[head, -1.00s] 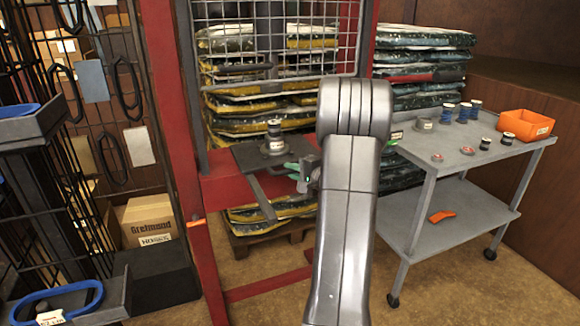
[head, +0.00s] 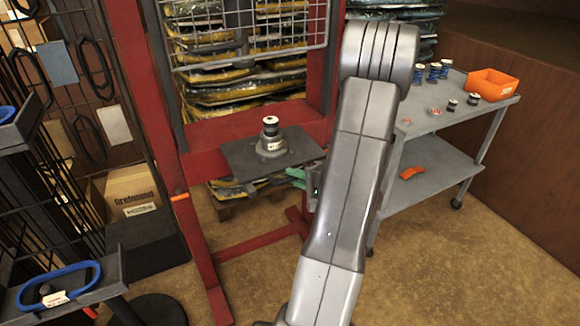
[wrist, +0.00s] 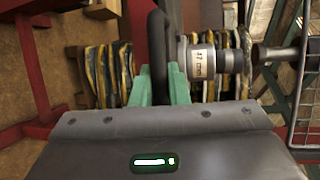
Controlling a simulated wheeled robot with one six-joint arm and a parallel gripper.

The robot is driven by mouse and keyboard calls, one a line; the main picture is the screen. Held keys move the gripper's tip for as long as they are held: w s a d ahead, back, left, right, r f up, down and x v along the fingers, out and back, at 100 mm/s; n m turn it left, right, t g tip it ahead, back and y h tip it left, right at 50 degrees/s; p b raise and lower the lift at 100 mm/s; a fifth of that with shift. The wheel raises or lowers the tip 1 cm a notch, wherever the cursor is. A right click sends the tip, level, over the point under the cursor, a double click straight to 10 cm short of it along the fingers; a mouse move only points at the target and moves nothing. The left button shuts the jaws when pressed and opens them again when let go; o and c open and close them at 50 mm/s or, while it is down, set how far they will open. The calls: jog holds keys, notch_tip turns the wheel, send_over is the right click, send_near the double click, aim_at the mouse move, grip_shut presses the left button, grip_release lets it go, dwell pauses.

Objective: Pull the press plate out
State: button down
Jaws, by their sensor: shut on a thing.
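The press plate (head: 235,158) is a flat dark plate in front of the red press frame's crossbeam in the head view. A grey cup with a label (head: 271,146) stands upright on it, with a dark, pale-topped cylinder in it. My gripper (head: 298,178), with green fingers, is at the plate's right side, partly hidden by my arm. In the wrist view my green fingers (wrist: 158,90) are shut on the plate's dark edge or handle (wrist: 158,45); which one I cannot tell. The labelled cup (wrist: 200,63) shows just beyond them.
The red press frame (head: 150,100) with a mesh guard (head: 245,35) stands behind the plate. A grey cart (head: 440,115) at right carries an orange bin (head: 493,84) and small cylinders. A dark rack (head: 70,290) stands at left. Brown floor (head: 450,260) is open at lower right.

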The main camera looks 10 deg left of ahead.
jog(key=shift+s+d, duration=0.1)
jog(key=shift+s, duration=0.05)
jog(key=c, duration=1.4)
grip_release()
jog(key=shift+d, duration=0.1)
jog(key=p+v, duration=0.1)
jog(key=v, duration=1.2)
jog(key=shift+s+d, duration=0.2)
jog(key=shift+d, duration=0.05)
jog(key=shift+w+a, duration=0.1)
jog(key=shift+a, duration=0.05)
